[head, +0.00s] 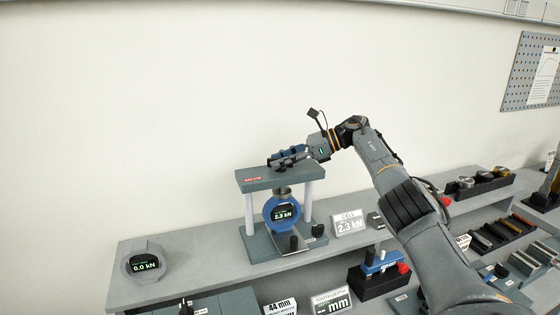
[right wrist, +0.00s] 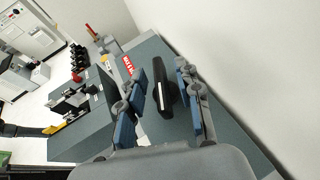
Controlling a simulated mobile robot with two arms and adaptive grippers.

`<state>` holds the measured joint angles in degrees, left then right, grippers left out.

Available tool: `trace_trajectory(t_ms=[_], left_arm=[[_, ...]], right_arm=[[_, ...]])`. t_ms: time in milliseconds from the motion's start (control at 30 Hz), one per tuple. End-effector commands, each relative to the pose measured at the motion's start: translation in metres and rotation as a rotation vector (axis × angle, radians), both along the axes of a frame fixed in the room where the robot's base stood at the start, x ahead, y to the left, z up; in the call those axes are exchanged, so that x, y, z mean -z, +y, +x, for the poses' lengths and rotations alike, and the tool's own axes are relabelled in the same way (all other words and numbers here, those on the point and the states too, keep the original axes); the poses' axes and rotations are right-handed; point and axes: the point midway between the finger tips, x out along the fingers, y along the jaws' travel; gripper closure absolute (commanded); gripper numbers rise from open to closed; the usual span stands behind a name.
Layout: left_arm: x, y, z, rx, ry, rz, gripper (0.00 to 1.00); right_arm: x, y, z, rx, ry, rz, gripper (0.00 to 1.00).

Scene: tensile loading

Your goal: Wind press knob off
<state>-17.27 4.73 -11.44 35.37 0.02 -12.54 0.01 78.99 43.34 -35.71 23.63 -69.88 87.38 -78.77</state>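The press (head: 253,182) stands on the bench, with a grey-green top plate on pale posts. A blue round load cell (head: 283,212) sits inside it, its display reading about 2.3 kN. The press knob, a dark bar with a white line (right wrist: 164,95), is on top of the plate in the right wrist view. In the head view it is largely hidden by my right gripper (head: 286,158), just above the plate. In the right wrist view my right gripper (right wrist: 162,88) is open, its blue-padded fingers on either side of the knob with gaps visible. My left gripper is not in view.
A sign reading 2.3 kN (head: 349,222) stands right of the press. A round gauge reading 0.0 kN (head: 145,264) is at the bench's left. A block with blue and red parts (head: 378,275) sits lower front.

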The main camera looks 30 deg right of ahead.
Motion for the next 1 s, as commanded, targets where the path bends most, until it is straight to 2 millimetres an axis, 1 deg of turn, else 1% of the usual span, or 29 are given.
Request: trace_trajectory(t_ms=[233, 433, 600, 1000], left_arm=[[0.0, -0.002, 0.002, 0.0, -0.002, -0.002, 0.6], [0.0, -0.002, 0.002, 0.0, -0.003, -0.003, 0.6], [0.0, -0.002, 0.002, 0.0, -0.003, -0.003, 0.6], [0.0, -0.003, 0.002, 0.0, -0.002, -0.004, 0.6]], right_arm=[[-0.017, -0.033, -0.021, 0.004, 0.0, 0.001, 0.66], [-0.024, -0.049, -0.033, 0.001, 0.0, 0.0, 0.66], [-0.026, -0.053, -0.036, 0.0, 0.001, 0.0, 0.66], [-0.026, -0.053, -0.036, 0.0, 0.001, 0.0, 0.66]])
